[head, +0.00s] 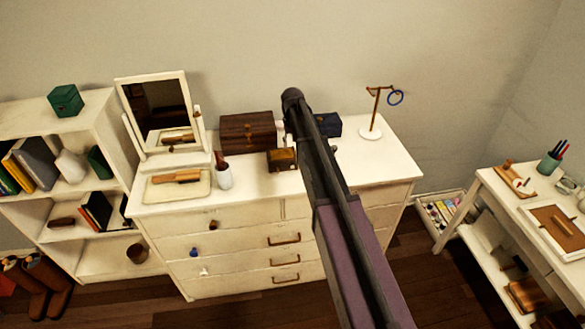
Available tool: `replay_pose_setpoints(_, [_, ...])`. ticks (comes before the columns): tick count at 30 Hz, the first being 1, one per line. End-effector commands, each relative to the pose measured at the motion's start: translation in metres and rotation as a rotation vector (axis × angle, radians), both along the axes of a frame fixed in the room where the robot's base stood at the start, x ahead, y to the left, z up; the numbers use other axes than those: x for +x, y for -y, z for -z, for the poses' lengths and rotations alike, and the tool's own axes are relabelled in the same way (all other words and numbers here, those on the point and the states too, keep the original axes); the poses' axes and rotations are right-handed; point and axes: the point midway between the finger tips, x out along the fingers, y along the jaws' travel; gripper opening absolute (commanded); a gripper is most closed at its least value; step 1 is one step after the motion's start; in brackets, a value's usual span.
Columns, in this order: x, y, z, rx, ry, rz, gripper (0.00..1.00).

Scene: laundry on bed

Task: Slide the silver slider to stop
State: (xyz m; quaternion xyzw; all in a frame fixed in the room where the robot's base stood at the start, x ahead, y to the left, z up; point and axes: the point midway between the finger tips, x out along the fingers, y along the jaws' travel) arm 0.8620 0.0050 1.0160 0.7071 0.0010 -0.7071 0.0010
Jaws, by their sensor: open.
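I cannot make out a silver slider for certain. A small brown box (281,159) with a brass-coloured part stands on the white dresser (232,205), just left of my arm. A framed brown board (557,228) with a light bar lies on the white side table at the right; its details are too small to tell. My dark and purple arm rises from the bottom centre and crosses in front of the dresser, hiding part of its top and drawers. My gripper does not show.
A bookshelf (107,110) stands left.

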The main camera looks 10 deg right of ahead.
Motion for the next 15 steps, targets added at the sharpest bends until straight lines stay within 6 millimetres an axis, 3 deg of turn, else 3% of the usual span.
replay_pose_setpoints(15, [0.0,0.0,0.044,0.0,0.0,0.0,0.57])
